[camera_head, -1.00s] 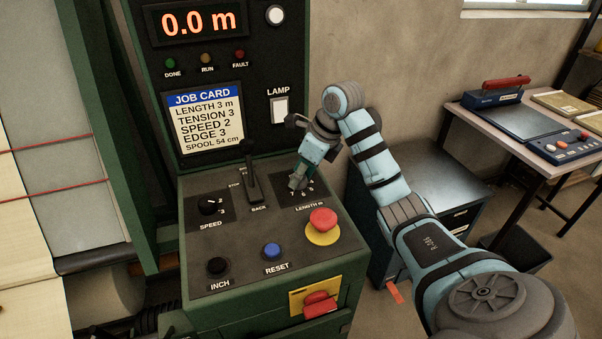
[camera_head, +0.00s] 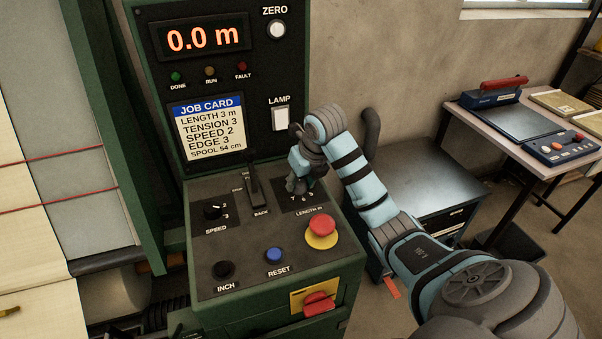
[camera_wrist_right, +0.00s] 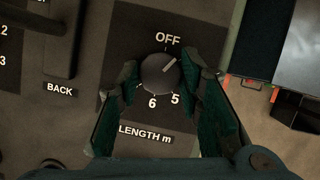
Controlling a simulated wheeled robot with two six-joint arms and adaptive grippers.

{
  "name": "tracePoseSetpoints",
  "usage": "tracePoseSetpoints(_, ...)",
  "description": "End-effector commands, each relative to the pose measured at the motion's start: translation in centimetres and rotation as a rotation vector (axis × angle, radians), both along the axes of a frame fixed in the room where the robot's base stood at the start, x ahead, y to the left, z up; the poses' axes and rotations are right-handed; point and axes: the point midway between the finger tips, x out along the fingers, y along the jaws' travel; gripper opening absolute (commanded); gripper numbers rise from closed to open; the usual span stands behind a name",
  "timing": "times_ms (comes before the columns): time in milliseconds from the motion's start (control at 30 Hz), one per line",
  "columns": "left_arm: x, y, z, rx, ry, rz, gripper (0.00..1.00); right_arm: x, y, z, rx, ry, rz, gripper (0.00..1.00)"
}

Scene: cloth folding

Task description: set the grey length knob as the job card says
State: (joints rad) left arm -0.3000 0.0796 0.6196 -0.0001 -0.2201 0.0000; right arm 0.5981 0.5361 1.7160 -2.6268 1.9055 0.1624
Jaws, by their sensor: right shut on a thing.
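The job card (camera_head: 209,128) reads LENGTH 3 m, TENSION 3, SPEED 2, EDGE 3, SPOOL 54 cm. The grey length knob (camera_wrist_right: 158,76) sits on a dark plate marked LENGTH m. In the right wrist view its white pointer line slants to the upper right, clockwise of OFF. The 5 and 6 show below it; other marks are hidden by my fingers. My right gripper (camera_head: 297,186) is over the knob, shut on it, with one finger on each side in the right wrist view (camera_wrist_right: 162,73). In the head view the gripper hides most of the knob. My left gripper is not in view.
The display (camera_head: 204,38) reads 0.0 m. Close by on the panel are the upright lever (camera_head: 254,183), speed knob (camera_head: 212,211), red stop button (camera_head: 321,226), blue reset button (camera_head: 274,255) and black inch button (camera_head: 224,269). A side table (camera_head: 480,120) stands at right.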

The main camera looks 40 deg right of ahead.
Motion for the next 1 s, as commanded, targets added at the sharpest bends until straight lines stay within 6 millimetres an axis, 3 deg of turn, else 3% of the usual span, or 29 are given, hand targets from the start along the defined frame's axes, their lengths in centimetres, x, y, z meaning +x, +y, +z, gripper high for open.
tracePoseSetpoints(400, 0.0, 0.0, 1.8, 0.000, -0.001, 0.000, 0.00, 0.1, 0.1, 0.2, 0.001, -0.002, -0.203, 0.05)
tracePoseSetpoints(933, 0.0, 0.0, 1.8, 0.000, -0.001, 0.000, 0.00, 0.1, 0.1, 0.1, -0.001, -0.004, -0.231, 0.05)
tracePoseSetpoints(967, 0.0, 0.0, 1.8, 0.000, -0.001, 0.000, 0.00, 0.1, 0.1, 0.1, -0.001, -0.003, -0.231, 0.38)
tracePoseSetpoints(1000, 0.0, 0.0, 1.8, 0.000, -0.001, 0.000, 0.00, 0.1, 0.1, 0.1, -0.001, -0.003, -0.231, 0.44)
